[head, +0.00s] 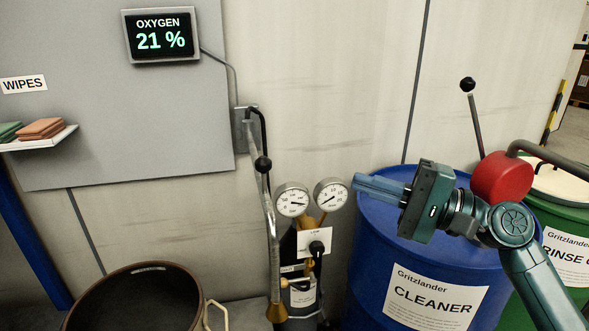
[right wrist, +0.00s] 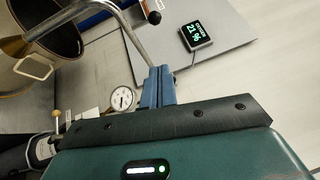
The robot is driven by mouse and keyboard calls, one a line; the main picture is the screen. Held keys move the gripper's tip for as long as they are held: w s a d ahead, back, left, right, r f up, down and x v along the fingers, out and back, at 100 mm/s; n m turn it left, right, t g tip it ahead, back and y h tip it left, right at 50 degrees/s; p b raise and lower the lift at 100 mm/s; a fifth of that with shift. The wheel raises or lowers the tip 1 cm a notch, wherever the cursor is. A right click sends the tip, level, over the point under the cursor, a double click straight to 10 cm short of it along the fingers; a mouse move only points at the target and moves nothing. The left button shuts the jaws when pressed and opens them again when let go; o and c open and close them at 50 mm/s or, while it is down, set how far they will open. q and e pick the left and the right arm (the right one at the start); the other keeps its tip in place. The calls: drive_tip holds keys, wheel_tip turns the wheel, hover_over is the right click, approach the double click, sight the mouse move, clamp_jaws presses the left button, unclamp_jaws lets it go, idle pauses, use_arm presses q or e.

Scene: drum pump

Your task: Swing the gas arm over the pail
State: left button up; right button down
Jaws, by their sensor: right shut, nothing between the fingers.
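The gas arm (head: 273,240) is a grey metal pipe hanging from a wall bracket, with a black ball knob (head: 263,164) and a brass cone (head: 276,312) at its lower end. The dark open pail (head: 197,311) stands at the lower left, and the cone is to its right in the head view. My right gripper (head: 356,183) is shut and empty, pointing left over the blue drum, apart from the gas arm. In the right wrist view the gas arm (right wrist: 65,17) and the pail (right wrist: 80,45) lie beyond the shut fingers. My left gripper is not in view.
Two round gauges (head: 292,200) on a cylinder stand between the gas arm and my right gripper. The blue CLEANER drum (head: 375,270) is below the gripper. A red pump head (head: 502,178) is at right. An oxygen display (head: 161,36) reads 21 %.

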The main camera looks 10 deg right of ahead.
use_arm(q)
drive_tip(key=p, duration=0.2)
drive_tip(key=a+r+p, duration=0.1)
drive_tip(key=p, duration=0.1)
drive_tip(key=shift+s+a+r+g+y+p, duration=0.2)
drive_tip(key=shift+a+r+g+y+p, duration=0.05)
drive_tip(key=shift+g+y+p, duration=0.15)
use_arm(e)
drive_tip(key=s+a+x, duration=0.1)
drive_tip(key=s+x, duration=0.1)
drive_tip(key=x, duration=0.9)
drive_tip(key=shift+a+r, duration=0.2)
drive_tip(key=shift+a, duration=0.25)
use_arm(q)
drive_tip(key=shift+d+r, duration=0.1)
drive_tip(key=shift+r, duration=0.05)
use_arm(e)
drive_tip(key=shift+a, duration=0.15)
